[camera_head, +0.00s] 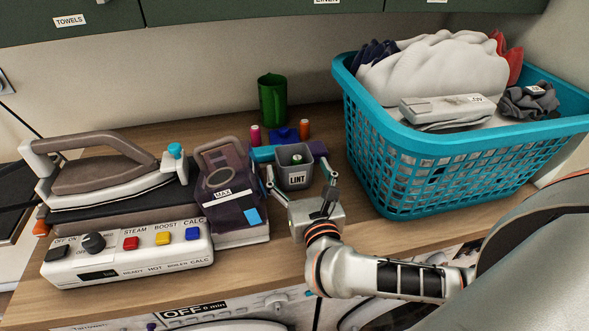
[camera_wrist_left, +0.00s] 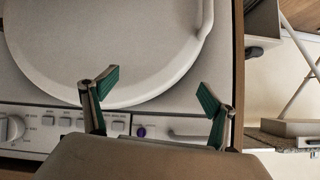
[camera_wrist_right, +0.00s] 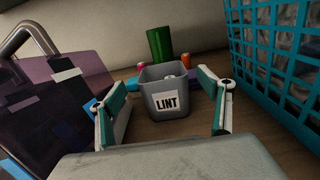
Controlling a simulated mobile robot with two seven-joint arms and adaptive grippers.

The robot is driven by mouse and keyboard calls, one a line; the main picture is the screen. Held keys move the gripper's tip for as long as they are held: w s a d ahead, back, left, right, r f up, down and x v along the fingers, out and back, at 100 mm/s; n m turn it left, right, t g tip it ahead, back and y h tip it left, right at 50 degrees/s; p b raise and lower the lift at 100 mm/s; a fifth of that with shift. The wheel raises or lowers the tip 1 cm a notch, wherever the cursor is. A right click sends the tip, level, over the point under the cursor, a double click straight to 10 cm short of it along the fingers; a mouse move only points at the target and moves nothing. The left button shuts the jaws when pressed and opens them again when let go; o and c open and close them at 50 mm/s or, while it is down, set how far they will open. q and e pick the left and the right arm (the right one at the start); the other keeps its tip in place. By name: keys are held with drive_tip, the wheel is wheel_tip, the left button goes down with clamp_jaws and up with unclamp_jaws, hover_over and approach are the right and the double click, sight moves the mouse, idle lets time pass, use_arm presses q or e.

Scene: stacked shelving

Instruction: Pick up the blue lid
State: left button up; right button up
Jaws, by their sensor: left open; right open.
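A dark blue piece (camera_head: 285,134) with a small raised top, which looks like the blue lid, lies on the counter behind the grey LINT bin (camera_head: 296,172). I cannot make it out in the right wrist view, where the bin stands in front. My right gripper (camera_head: 299,176) is open and empty, its fingers spread at the near side of the bin. The right wrist view shows the bin (camera_wrist_right: 166,91) ahead, between the fingers. My left gripper (camera_wrist_left: 158,82) is open and empty over a white machine with a round door; it does not show in the head view.
A pink spool (camera_head: 255,135), an orange spool (camera_head: 304,129), a light blue block (camera_head: 262,154) and a purple block (camera_head: 319,149) crowd the bin. A purple tank (camera_head: 226,180) is left; a teal laundry basket (camera_head: 440,160) is right.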

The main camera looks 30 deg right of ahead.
sight(290, 146)
drive_tip(key=x, duration=0.6)
drive_tip(key=shift+s+d+f+p, duration=0.1)
drive_tip(key=shift+d+f+p, duration=0.1)
drive_tip(key=shift+p, duration=0.15)
drive_tip(key=shift+c, duration=0.3)
drive_tip(key=c, duration=1.1)
